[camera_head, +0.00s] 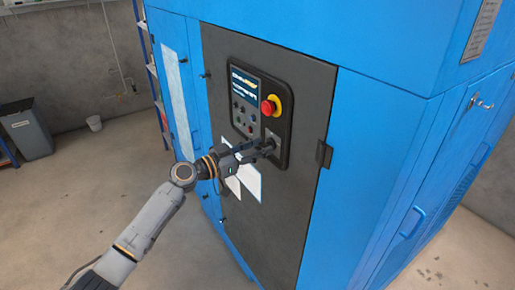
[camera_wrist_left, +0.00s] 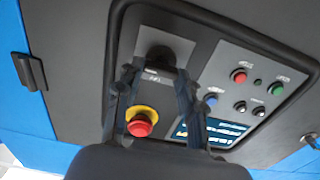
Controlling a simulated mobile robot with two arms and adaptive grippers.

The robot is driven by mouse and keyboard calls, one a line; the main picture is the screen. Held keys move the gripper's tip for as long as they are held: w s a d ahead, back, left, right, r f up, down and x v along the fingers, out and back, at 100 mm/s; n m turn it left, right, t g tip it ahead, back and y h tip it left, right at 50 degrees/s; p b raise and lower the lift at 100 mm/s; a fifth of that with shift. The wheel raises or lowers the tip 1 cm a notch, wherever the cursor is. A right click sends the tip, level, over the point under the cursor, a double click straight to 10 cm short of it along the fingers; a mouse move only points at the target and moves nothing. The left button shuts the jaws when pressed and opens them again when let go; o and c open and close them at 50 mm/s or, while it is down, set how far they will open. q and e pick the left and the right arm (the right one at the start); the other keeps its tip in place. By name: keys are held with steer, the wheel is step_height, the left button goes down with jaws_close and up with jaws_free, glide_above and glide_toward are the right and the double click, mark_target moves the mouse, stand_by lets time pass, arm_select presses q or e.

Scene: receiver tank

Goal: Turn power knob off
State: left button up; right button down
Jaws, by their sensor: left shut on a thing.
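The black power knob (camera_wrist_left: 160,54) sits on a grey plate low on the dark control panel (camera_head: 284,95) of the blue cabinet. My left gripper (camera_head: 262,150) reaches the panel from the lower left and is shut on the knob. In the left wrist view, the fingers of the left gripper (camera_wrist_left: 158,76) stand on either side of the knob. The fingers and the grip hide part of the knob, and its exact angle is hard to tell. My right gripper is not in view.
A red emergency stop button (camera_head: 268,107) on a yellow ring sits just above the knob and close to the fingers. Several small buttons and a screen (camera_head: 243,82) are beside it. White sheets (camera_head: 250,181) are on the door below. A door handle (camera_head: 323,153) is at the right.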

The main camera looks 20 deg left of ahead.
arm_select(q)
steer(key=shift+f+n+b, duration=0.1)
steer(key=shift+n+b, duration=0.55)
steer(key=shift+n, duration=0.25)
steer(key=shift+n+b, duration=0.45)
steer(key=shift+n, duration=0.35)
steer(key=shift+n+b, duration=0.3)
steer(key=shift+n, duration=0.6)
steer(key=n, duration=0.2)
steer(key=shift+w+a+n, duration=0.1)
steer(key=shift+n, duration=0.3)
steer(key=n, duration=0.4)
steer(key=n+p, duration=0.2)
steer(key=n, duration=0.3)
steer(key=shift+a+n, duration=0.1)
steer(key=shift+n, duration=0.3)
steer(key=shift+f, duration=0.1)
